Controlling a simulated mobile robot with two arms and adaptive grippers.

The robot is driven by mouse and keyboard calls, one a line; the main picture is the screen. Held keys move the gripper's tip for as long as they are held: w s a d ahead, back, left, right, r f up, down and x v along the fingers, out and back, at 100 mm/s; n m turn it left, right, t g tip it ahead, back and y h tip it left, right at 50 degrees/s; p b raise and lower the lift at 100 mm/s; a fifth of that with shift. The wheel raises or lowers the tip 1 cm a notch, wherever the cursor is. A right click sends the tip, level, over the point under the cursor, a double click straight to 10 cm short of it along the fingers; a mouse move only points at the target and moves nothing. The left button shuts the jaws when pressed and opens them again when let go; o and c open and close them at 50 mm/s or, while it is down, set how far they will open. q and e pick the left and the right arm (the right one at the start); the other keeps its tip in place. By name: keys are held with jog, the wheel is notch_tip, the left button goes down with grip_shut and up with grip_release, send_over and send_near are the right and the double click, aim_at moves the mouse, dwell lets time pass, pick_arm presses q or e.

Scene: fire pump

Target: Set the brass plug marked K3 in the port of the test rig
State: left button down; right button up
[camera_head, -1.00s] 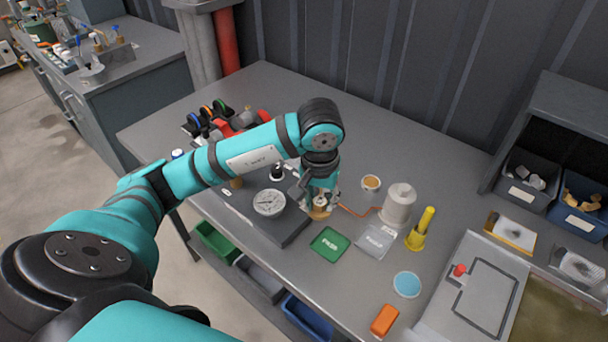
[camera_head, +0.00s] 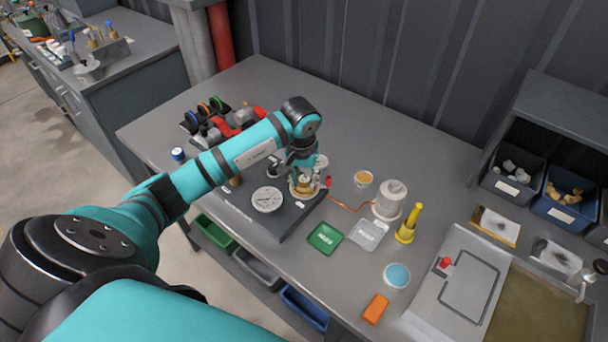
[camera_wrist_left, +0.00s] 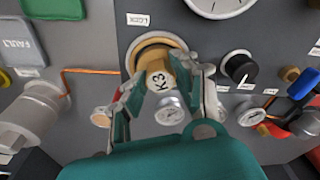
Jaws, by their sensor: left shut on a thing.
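My left gripper (camera_head: 304,177) is shut on the brass plug marked K3 (camera_wrist_left: 160,79), whose label faces the wrist camera. The test rig is a dark plate (camera_head: 262,221) with a large white gauge (camera_head: 267,199). The port (camera_wrist_left: 146,44) shows in the wrist view as a round brass-coloured ring with a dark inside. The plug overlaps the ring's near side, and part of the opening shows beyond it. The gripper and plug hide the rest of the port. I cannot tell whether the plug is inside or just above it. My right gripper is not in view.
A black knob (camera_wrist_left: 239,68) and small gauges stand near the port. A green tray (camera_head: 325,238), a grey FAULT tray (camera_head: 367,235), a grey-white cylinder (camera_head: 390,199) and a yellow tool (camera_head: 408,223) lie to the right. A copper line (camera_head: 346,206) runs towards the cylinder.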

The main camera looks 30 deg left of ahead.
aim_at(302, 183)
pick_arm(q)
jog(key=shift+f, duration=0.15)
jog(key=c, duration=1.4)
grip_release()
jog(key=o, duration=0.4)
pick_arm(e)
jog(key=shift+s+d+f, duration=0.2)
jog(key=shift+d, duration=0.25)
pick_arm(q)
jog(key=shift+r, duration=0.3)
notch_tip(302, 183, up, 12)
jog(key=s+b, duration=0.1)
jog(key=b, duration=0.2)
jog(key=shift+s+d+f+b, duration=0.15)
jog(key=shift+s+d+b, duration=0.1)
jog(key=shift+b, duration=0.15)
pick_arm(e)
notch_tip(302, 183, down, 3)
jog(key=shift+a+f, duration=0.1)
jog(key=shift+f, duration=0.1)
